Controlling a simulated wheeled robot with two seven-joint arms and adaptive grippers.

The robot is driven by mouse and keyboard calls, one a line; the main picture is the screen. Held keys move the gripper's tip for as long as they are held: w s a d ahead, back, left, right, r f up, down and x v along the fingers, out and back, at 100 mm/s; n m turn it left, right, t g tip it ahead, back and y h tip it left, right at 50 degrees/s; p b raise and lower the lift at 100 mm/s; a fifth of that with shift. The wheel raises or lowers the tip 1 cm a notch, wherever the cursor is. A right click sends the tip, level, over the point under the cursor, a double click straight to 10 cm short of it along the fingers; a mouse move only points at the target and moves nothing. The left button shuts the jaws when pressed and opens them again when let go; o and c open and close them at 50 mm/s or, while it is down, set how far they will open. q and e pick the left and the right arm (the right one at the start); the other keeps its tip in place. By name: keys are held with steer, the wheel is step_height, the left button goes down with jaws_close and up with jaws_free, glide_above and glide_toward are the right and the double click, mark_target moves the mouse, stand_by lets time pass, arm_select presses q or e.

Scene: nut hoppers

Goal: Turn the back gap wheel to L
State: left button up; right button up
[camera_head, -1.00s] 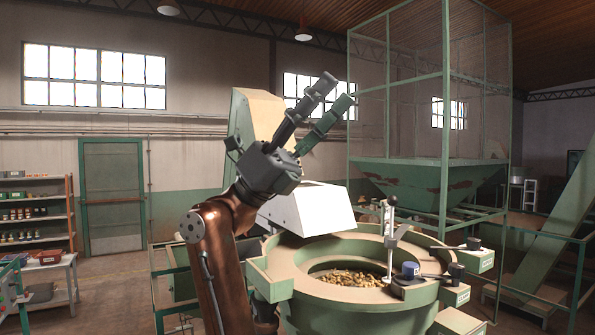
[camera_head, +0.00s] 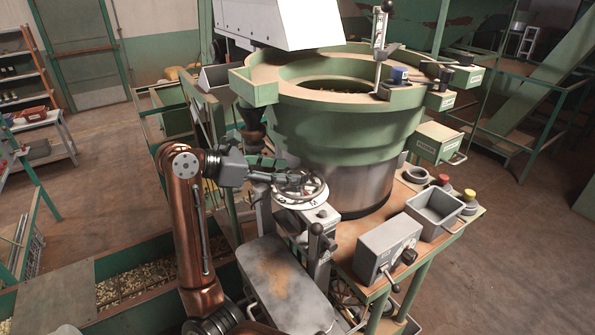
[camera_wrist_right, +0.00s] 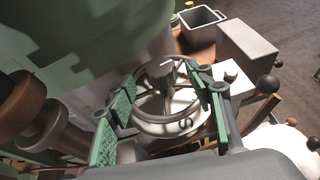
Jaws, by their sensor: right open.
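The gap wheel (camera_head: 321,193) is a small grey handwheel on a pale round dial, on a machine block beside the green bowl. Its hub and rim also show in the right wrist view (camera_wrist_right: 163,72), with a letter S on the dial below. My right gripper (camera_head: 288,178) reaches in from the left at the wheel. In the right wrist view its two green-padded fingers (camera_wrist_right: 162,76) are apart, one on each side of the wheel. I cannot tell whether they touch the rim. The pointer's letter cannot be read. My left gripper is not in view.
The green bowl (camera_head: 345,125) rises close behind the wheel. A black-knobbed lever (camera_head: 316,240) stands just in front of it. A grey control box (camera_head: 387,247) and a metal bin (camera_head: 434,212) are to the right. A bin of nuts (camera_head: 135,280) lies at lower left.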

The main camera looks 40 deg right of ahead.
mark_target(297, 172)
steer(key=shift+p+x, duration=0.5)
steer(key=shift+x, duration=2.15)
steer(key=shift+c, duration=0.5)
steer(key=c, duration=1.1)
steer(key=shift+o, duration=0.2)
